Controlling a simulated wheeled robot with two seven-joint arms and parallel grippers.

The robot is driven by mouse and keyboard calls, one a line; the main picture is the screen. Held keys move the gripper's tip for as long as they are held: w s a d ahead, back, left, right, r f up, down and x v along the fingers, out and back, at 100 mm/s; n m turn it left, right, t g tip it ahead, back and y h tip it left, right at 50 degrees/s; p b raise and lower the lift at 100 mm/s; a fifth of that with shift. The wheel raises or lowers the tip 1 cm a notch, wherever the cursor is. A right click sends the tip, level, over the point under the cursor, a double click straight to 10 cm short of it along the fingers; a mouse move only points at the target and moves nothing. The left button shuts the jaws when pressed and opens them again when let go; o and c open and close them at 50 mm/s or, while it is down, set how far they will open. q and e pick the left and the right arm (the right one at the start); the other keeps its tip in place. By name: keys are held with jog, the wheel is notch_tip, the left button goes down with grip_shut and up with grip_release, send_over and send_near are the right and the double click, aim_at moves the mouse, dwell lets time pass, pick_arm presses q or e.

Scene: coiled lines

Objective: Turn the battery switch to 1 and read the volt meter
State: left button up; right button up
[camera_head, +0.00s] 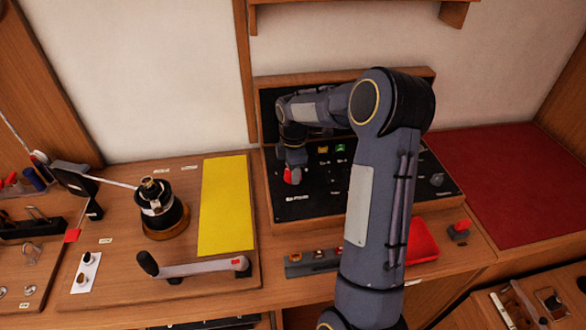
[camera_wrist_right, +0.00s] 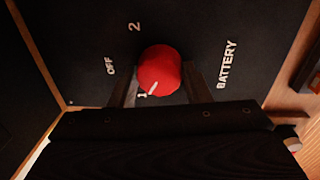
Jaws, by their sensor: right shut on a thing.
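The battery switch is a red round knob (camera_wrist_right: 158,70) on a black panel, with the labels OFF, 1, 2 and BATTERY around it. Its white pointer mark is at the label 1. My right gripper (camera_wrist_right: 158,88) is shut on the knob, one finger on each side. In the head view the knob (camera_head: 291,176) shows red under my right gripper, at the left of the black panel (camera_head: 297,207). I cannot make out the volt meter; my right arm covers much of the panel. My left gripper is not in view.
Left of the panel, a black and brass winch (camera_head: 160,208), a crank handle (camera_head: 200,268) and a yellow mat (camera_head: 226,205) lie on a wooden board. A red mat (camera_head: 510,185) covers the right counter. A red tray (camera_head: 422,243) sits in front, partly behind my arm.

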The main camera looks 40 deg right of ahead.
dwell(0.4)
jog(key=o, duration=1)
notch_tip(320, 180, up, 7)
jog(key=shift+s+r+b, duration=0.15)
jog(key=shift+r+b, duration=0.05)
jog(key=shift+b, duration=0.3)
jog(key=shift+r, duration=0.2)
